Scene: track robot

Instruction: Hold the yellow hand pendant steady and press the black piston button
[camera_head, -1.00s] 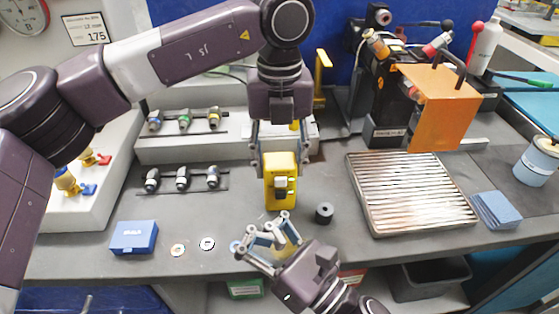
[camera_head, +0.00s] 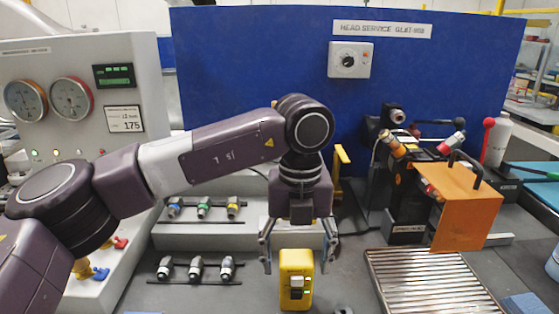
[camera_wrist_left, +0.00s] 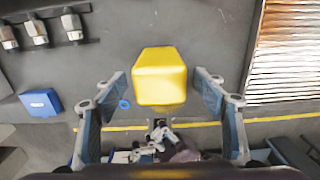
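The yellow hand pendant (camera_head: 296,293) stands upright on the grey bench, its front carrying small pale controls and a green light. My left gripper (camera_head: 298,262) is above it with its fingers open, one on each side of the pendant's top. The left wrist view shows the pendant's yellow top (camera_wrist_left: 159,76) between the blue-grey finger pads, with gaps on both sides. My right gripper (camera_wrist_left: 155,140) shows only small and partly hidden at the bottom of that view, and is outside the head view. I cannot make out a black piston button.
A ribbed metal tray (camera_head: 432,284) lies right of the pendant, with an orange plate (camera_head: 462,210) behind it. Racks of small fittings (camera_head: 196,268) are at the left. A blue box (camera_wrist_left: 40,102) lies left of the pendant in the wrist view. A blue panel (camera_head: 250,75) closes the back.

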